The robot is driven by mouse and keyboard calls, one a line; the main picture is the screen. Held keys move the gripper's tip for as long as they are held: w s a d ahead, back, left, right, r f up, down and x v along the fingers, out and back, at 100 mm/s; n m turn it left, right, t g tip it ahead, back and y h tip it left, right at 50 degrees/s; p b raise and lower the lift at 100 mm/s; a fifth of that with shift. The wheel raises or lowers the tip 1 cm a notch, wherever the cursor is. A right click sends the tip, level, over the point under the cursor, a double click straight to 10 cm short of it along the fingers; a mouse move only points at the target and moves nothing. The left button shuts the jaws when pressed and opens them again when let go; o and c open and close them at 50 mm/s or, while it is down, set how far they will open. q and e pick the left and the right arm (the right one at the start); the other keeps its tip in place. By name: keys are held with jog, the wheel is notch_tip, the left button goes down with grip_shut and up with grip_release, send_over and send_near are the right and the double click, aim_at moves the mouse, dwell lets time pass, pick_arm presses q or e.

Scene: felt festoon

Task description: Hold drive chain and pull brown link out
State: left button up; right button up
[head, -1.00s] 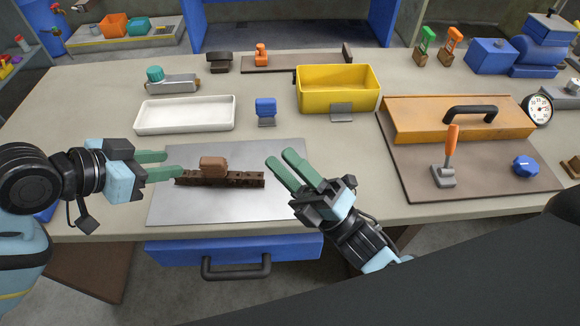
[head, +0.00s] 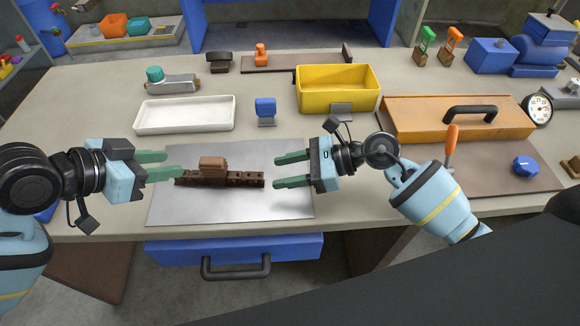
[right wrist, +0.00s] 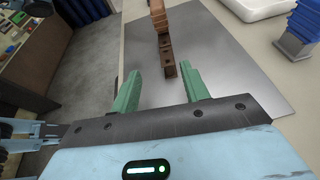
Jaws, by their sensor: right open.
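The dark brown drive chain (head: 240,180) lies in a row on a grey metal plate (head: 240,212). The lighter brown link (head: 213,163) stands up from the chain left of its middle. In the right wrist view the chain (right wrist: 167,55) points toward me, with the brown link (right wrist: 160,18) at the top edge. My left gripper (head: 174,164) is open at the chain's left end, its lower fingertip overlapping that end in the picture. My right gripper (head: 276,171) is open and empty, its fingers pointing left, just short of the chain's right end.
A white tray (head: 186,128), a blue block on a stand (head: 265,107) and a yellow bin (head: 338,103) stand behind the plate. An orange panel with a black handle (head: 410,125) is at the right. The plate's front part is clear.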

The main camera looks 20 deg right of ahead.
aim_at(261, 175)
jog(key=shift+w+d+f+h, duration=0.25)
jog(key=shift+w+d+h, duration=0.05)
jog(key=shift+d, duration=0.1)
jog(key=shift+x, duration=3.95)
jog(key=shift+r, duration=0.1)
grip_shut()
